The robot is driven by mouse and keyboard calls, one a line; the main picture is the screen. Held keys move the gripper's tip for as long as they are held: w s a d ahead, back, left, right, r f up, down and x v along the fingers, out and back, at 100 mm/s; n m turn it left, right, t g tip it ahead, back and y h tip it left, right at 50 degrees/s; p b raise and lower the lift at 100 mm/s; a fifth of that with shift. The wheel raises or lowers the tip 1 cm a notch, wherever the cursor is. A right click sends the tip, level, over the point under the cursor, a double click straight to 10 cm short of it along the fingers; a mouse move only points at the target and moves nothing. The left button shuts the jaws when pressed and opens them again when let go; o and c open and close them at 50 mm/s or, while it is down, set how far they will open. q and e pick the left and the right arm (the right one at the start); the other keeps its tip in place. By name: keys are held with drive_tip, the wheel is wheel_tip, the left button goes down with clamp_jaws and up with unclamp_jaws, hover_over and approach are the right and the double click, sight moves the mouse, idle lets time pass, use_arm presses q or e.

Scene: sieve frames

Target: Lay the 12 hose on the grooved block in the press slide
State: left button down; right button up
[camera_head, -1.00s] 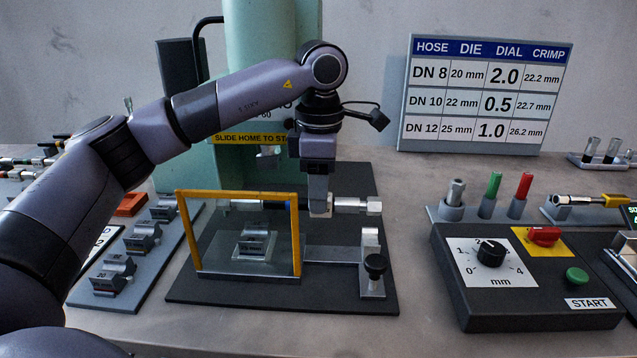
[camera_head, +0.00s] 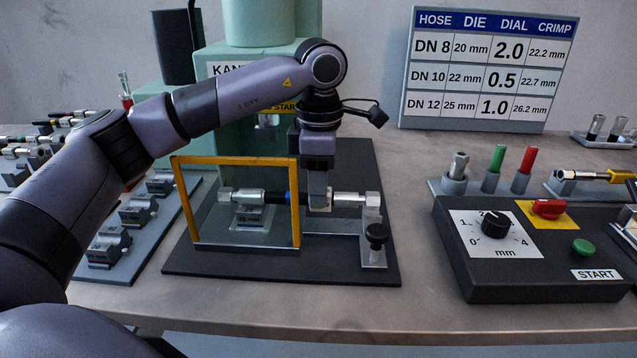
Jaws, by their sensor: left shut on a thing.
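The hose lies level across the press slide, its silver right fitting (camera_head: 350,199) ending in a hex nut at the slide's upright bracket (camera_head: 371,222). Its left metal end and a blue band (camera_head: 288,198) show through the clear guard. My left gripper (camera_head: 319,205) points down and is shut on the hose right of the guard. The grooved block (camera_head: 252,217) sits on the slide behind the guard pane, just below the hose's left part. I cannot tell whether hose and block touch. My right gripper is not in view.
The yellow-framed guard (camera_head: 234,161) stands in front of the block. A black knob (camera_head: 377,232) is on the slide's right end. A die rack (camera_head: 125,235) is at left, more hoses (camera_head: 30,150) behind it. The control box (camera_head: 545,275) is at right; table between is clear.

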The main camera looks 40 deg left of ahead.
use_arm(q)
drive_tip(key=shift+r, duration=0.1)
drive_tip(key=shift+f, duration=0.6)
idle(0.6)
drive_tip(key=c, duration=0.7)
unclamp_jaws()
wheel_tip(320, 180, up, 7)
drive_tip(key=shift+r, duration=0.1)
